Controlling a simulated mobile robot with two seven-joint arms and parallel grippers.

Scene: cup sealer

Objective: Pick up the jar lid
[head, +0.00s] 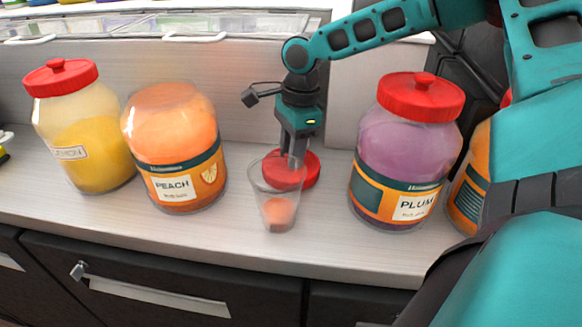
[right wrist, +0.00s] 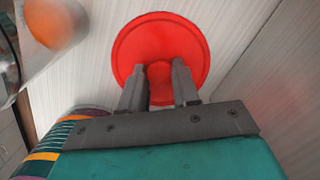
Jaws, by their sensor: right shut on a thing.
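The red jar lid (head: 309,172) is at the counter behind the clear cup; I cannot tell whether it touches the surface. It also shows as a red disc with a central knob in the right wrist view (right wrist: 160,35). My right gripper (head: 294,158) comes down from above, its two fingers (right wrist: 160,90) shut on the lid's knob. The cup hides part of the lid and fingertips in the head view. The peach jar (head: 175,135) has no red lid on it. My left gripper is not in view.
A clear cup (head: 262,190) with an orange scoop inside stands just in front of the lid. The lidded lemon jar (head: 85,130) is at the left. The lidded plum jar (head: 405,145) is to the right. A wall panel rises close behind.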

